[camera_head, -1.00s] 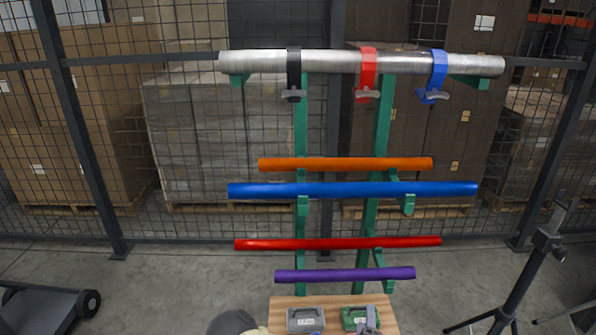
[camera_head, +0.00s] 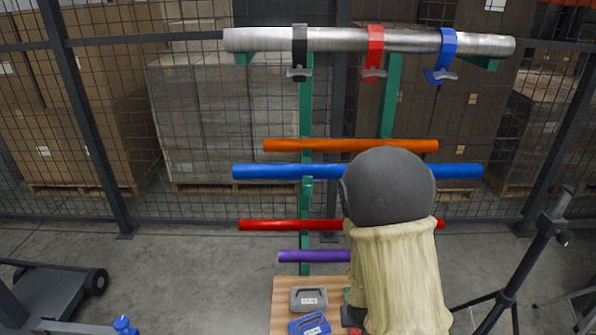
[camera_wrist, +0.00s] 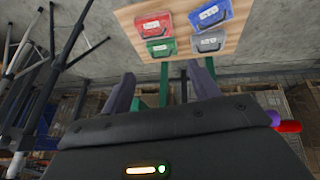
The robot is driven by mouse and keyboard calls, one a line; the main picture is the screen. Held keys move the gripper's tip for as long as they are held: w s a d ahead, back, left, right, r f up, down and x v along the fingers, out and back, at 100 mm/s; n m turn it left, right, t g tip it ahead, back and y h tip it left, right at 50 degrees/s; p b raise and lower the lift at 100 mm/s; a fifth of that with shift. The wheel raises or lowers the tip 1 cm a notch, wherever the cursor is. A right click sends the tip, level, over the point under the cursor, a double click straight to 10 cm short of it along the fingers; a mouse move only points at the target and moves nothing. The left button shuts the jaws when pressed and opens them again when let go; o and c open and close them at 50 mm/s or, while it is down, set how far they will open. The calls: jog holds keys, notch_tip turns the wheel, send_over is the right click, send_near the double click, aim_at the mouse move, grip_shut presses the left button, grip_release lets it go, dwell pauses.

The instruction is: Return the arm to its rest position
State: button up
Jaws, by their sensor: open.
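In the head view my arm rises at right of centre, and my gripper is not visible there. A wooden board holds a red tote (camera_wrist: 155,26), a blue tote (camera_wrist: 212,10), a green tote (camera_wrist: 161,48) and a grey tote (camera_wrist: 208,42), beyond the fingertips in the wrist view. In the head view the grey tote (camera_head: 309,298) and blue tote (camera_head: 310,324) show, with the green one mostly hidden by my arm.
A green rack carries a silver tube (camera_head: 340,39) with black (camera_head: 299,45), red (camera_head: 374,45) and blue (camera_head: 447,50) straps. Orange, blue, red and purple tubes lie below, partly behind my arm. A tripod (camera_head: 530,255) stands right, a cart (camera_head: 50,295) left. A mesh fence closes the back.

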jog(key=s+r+g+y, duration=0.2)
jog(key=s+r, duration=0.7)
jog(key=r, duration=0.4)
notch_tip(320, 180, up, 21)
jog(key=a+p, duration=0.1)
jog(key=p, duration=2)
jog(key=shift+w+f, duration=0.15)
